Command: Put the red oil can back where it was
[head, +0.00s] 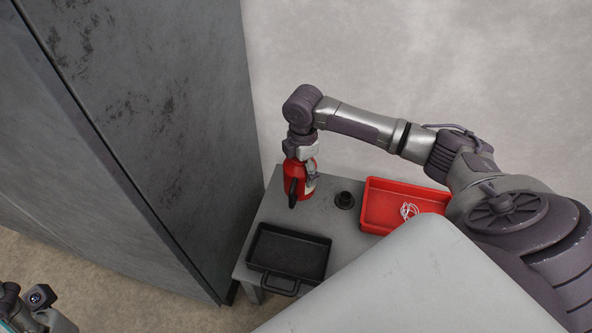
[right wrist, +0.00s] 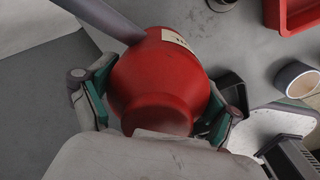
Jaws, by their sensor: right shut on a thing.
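The red oil can (head: 298,180) is at the back left corner of the small grey table in the head view, with a dark part on its front. It fills the middle of the right wrist view (right wrist: 160,75), with a pale label and a dark tube at its top. My right gripper (head: 303,152) is shut on the can from above; its fingers (right wrist: 157,108) sit on either side of it. I cannot tell whether the can's base touches the table. Part of my left arm (head: 32,305) shows at the lower left; its gripper's fingers are not clear.
The grey table (head: 325,222) holds a black tray (head: 290,252) in front, a small black round piece (head: 344,200) right of the can, and a red tray (head: 385,207) with white stringy things. A tall grey cabinet (head: 150,120) stands close on the left.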

